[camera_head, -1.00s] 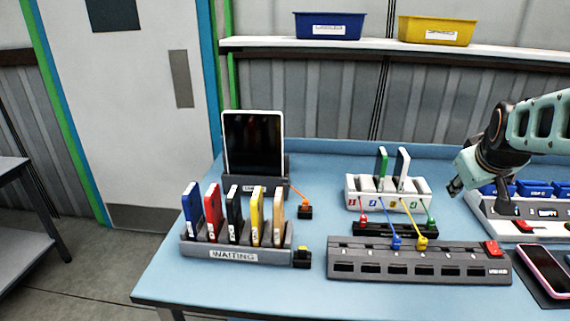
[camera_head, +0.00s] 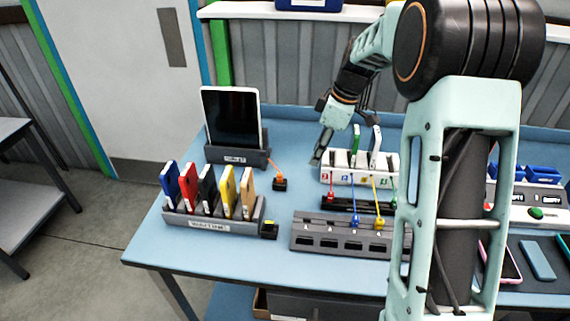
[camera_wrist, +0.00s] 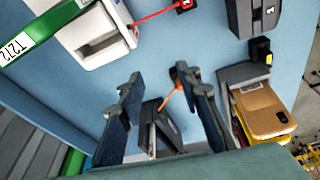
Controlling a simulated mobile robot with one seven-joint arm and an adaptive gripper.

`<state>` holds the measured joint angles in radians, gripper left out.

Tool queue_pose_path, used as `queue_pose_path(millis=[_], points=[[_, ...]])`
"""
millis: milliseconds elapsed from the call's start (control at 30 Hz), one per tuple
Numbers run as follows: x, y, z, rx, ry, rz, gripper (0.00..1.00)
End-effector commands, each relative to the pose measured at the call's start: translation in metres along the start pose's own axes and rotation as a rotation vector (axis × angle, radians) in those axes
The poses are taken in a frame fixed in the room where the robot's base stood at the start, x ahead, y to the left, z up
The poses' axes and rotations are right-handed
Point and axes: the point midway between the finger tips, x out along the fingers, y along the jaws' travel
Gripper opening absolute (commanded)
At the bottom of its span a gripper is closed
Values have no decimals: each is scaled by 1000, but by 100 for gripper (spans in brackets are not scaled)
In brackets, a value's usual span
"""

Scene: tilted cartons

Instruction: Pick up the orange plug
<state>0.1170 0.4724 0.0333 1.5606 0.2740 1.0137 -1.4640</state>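The orange plug (camera_head: 280,176) sits in a small black block on the blue table, right of the tablet stand, with an orange cable running up-left toward that stand. In the wrist view the orange plug and cable (camera_wrist: 172,96) show between my two fingers, farther off. My gripper (camera_head: 319,155) hangs above the table, up and right of the plug and near the white numbered rack. In the wrist view my gripper (camera_wrist: 166,110) is open, with a wide empty gap between its fingers. It does not touch the plug.
The tablet (camera_head: 232,118) stands behind the plug's left. The WAITING rack (camera_head: 215,220) of coloured phones is in front. The white rack (camera_head: 360,168) and dark strip (camera_head: 340,238) with coloured plugs are to the right. A small black-yellow block (camera_head: 269,229) stands beside the WAITING rack.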

Motion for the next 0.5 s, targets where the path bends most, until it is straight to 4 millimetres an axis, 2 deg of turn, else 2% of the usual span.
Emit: queue_pose_path(millis=[33,100,200,267,500], points=[[0,-2,-19,-36,40,-31,32],[3,-6,-38,-77,82,-62,32],[5,-10,-53,-110,119,-87,32],[9,-11,-58,-119,129,-93,32],[46,-16,-64,-122,131,-96,32]])
